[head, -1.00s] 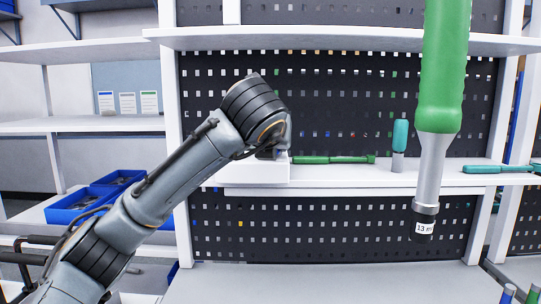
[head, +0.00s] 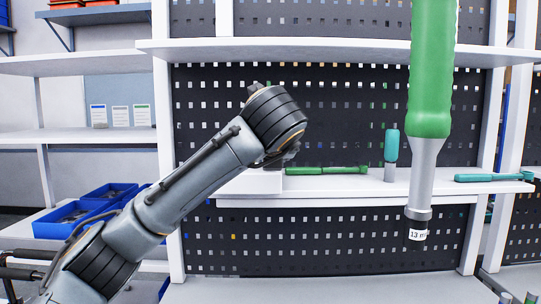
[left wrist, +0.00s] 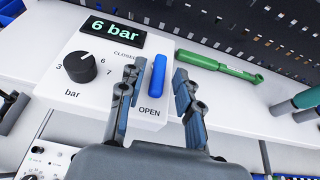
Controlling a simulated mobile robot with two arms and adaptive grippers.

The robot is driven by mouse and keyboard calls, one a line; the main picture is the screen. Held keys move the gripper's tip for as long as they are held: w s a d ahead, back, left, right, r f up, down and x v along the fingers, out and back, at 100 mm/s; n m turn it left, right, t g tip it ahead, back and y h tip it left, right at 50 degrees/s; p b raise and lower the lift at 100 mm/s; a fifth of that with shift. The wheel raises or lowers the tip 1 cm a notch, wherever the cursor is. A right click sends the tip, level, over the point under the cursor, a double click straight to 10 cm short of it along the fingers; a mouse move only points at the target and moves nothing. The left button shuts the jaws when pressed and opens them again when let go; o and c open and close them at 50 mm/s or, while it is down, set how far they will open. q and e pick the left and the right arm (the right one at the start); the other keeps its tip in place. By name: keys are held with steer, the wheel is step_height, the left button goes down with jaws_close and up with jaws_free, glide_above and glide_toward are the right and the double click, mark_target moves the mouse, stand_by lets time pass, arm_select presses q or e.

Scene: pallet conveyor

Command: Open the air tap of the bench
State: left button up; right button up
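The tap's blue lever (left wrist: 158,76) shows in the left wrist view on a white panel box, between the printed words CLOSED above and OPEN below. My left gripper (left wrist: 156,82) is open, with one finger on each side of the lever; I cannot tell whether either finger touches it. The white panel box (left wrist: 63,80) also carries a black pressure knob (left wrist: 81,67) and a display (left wrist: 111,29) reading 6 bar. In the head view the box (head: 255,182) stands on the bench shelf, and my left arm hides the lever and gripper. My right gripper is not in view.
A green tool (head: 325,171) lies on the shelf (head: 350,188) right of the box, with a teal-handled tool (head: 391,148) upright beyond it. A large green-handled tool (head: 430,95), labelled 13, hangs in front at the right. Blue bins (head: 70,218) stand at lower left.

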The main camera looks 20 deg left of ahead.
arm_select(q)
steer(key=v, duration=1.2)
stand_by(0.3)
